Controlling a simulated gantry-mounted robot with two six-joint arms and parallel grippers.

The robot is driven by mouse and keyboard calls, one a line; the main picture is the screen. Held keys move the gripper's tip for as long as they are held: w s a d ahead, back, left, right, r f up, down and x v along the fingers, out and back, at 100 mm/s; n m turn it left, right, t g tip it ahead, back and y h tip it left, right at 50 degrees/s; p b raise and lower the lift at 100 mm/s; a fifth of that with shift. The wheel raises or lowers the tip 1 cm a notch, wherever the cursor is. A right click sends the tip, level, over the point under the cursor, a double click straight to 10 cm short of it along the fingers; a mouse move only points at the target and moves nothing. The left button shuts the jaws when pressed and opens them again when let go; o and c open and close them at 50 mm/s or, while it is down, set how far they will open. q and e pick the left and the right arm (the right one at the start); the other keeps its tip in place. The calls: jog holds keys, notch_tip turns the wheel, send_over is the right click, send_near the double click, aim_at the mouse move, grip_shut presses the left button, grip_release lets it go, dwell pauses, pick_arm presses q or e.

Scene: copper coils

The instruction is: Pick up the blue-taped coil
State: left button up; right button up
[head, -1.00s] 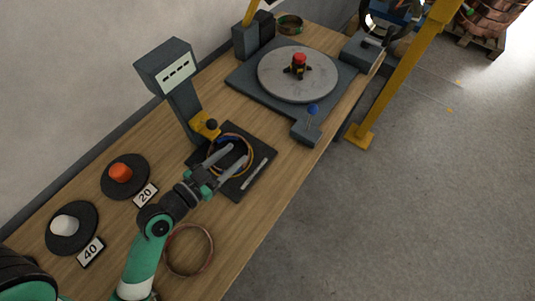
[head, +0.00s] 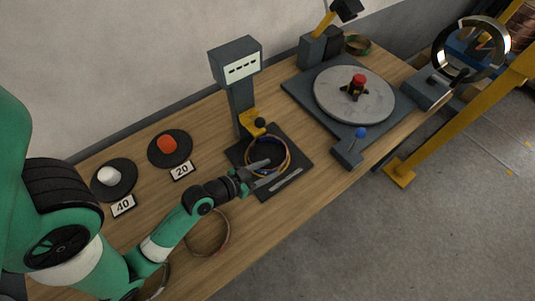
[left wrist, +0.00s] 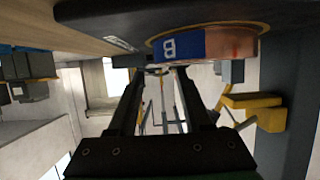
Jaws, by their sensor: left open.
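A coil (head: 290,151) lies on the black pad (head: 300,167) of the grey stand; blue and orange-copper show on its ring. In the left wrist view it is a copper band (left wrist: 232,45) with blue tape (left wrist: 183,47) bearing a white mark like a B or 8. My left gripper (head: 274,170) is open at the coil's near side, its fingers overlapping the ring in the head view. In the wrist view, the space between the fingertips (left wrist: 158,72) looks empty, with the coil close beyond the tips. My right gripper is not in view.
The grey stand's post (head: 240,105) and yellow piece (head: 250,122) rise just behind the coil. Another coil (head: 228,238) lies near the table's front edge. Round pads with an orange piece (head: 167,144) and a white piece (head: 108,175) are left. A turntable (head: 335,97) stands right.

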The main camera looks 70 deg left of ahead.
pick_arm(q)
jog(key=b+x, duration=0.2)
jog(key=x, duration=0.3)
jog(key=shift+f, duration=0.25)
jog(key=shift+c, duration=0.2)
grip_shut()
dwell(1.0)
